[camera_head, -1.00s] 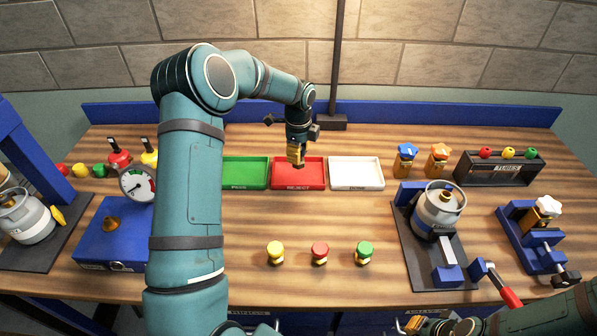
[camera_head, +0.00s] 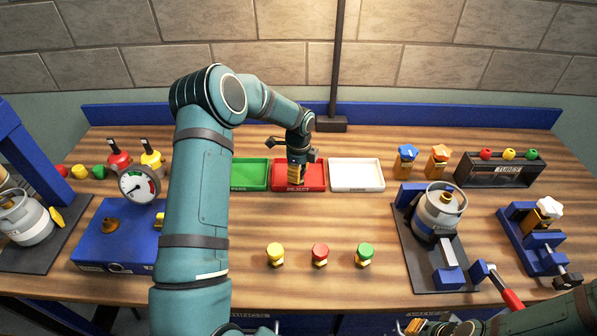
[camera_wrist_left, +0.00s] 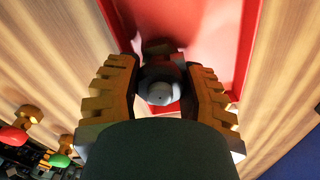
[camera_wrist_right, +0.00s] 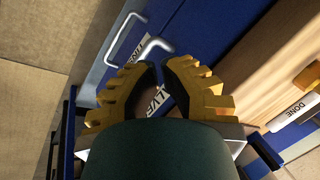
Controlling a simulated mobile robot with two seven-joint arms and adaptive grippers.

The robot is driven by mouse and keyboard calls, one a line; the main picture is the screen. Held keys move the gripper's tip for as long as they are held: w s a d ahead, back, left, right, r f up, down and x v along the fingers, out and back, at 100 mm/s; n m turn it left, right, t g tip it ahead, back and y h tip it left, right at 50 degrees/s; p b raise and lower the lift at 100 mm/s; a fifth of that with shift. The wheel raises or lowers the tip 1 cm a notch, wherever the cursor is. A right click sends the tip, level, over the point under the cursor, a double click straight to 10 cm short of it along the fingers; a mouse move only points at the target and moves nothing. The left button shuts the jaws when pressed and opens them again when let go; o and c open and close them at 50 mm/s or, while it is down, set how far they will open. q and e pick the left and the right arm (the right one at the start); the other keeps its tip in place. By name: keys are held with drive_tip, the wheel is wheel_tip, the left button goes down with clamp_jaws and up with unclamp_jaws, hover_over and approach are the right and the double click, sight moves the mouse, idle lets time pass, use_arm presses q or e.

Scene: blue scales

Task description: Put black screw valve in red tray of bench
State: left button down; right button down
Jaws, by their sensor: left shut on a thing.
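The red tray (camera_head: 313,183) lies at the back middle of the bench, between a green tray and a white tray. My left gripper (camera_head: 297,179) points down over the red tray's front part. In the left wrist view my left gripper (camera_wrist_left: 162,88) is shut on the black screw valve (camera_wrist_left: 160,72), a dark piece with a grey round end between the fingers. The red tray (camera_wrist_left: 215,30) shows just beneath it; whether the valve touches the tray floor cannot be told. My right gripper (camera_wrist_right: 160,80) is open and empty, low in front of the bench drawers.
A green tray (camera_head: 250,174) and a white tray (camera_head: 357,174) flank the red one. Yellow, red and green valves (camera_head: 320,252) stand in front. A gas cylinder (camera_head: 438,211) is at right; a blue gauge box (camera_head: 110,235) is at left.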

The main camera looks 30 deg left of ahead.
use_arm(q)
drive_tip(key=c, duration=0.5)
unclamp_jaws()
drive_tip(key=shift+c, duration=0.2)
wheel_tip(320, 180, up, 12)
drive_tip(key=shift+r+p, duration=0.2)
drive_tip(key=shift+p, duration=0.25)
drive_tip(key=shift+f, duration=0.1)
